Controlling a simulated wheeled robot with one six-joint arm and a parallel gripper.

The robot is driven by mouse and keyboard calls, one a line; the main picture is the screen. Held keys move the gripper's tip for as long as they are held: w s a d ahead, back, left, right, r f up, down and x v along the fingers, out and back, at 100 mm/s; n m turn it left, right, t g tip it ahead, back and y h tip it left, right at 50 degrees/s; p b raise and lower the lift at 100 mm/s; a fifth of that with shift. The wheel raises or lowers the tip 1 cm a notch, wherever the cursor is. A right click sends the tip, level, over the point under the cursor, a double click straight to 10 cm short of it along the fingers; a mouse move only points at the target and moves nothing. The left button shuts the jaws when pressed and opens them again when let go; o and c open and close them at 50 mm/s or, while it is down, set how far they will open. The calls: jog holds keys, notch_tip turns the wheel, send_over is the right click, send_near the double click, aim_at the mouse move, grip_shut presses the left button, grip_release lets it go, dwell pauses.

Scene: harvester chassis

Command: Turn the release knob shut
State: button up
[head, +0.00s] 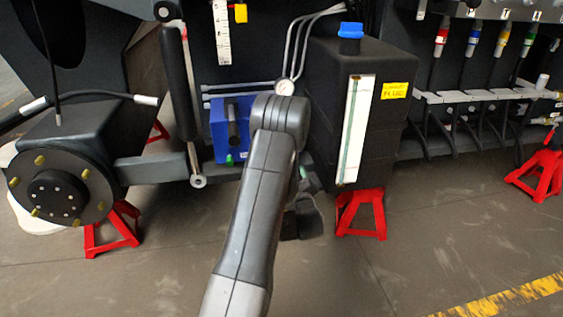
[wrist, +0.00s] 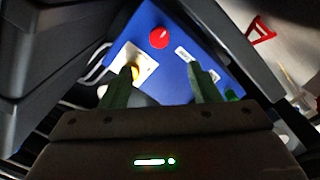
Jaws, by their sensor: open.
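The blue box (head: 230,118) sits on the chassis behind my arm, with a dark upright part on its front. In the wrist view the blue box (wrist: 170,68) carries a round red knob (wrist: 159,37), a yellow knob (wrist: 135,71) on a white plate, and a green part (wrist: 231,94) at its edge. I cannot tell from the pictures which is the release knob. My gripper (wrist: 160,66) is open, with nothing between its green fingers. The left fingertip overlaps the yellow knob in the picture; I cannot tell whether they touch. My arm hides part of the box in the head view.
A black tank (head: 325,115) with a blue cap stands right of my arm. A black cylinder (head: 178,85) hangs left of the blue box. Red stands (head: 361,213) support the chassis. A round hub (head: 60,192) is at the left. The floor in front is clear.

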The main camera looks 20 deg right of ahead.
jog(key=b+x, duration=0.3)
jog(key=x, duration=1)
jog(key=shift+w, duration=0.1)
jog(key=c, duration=1)
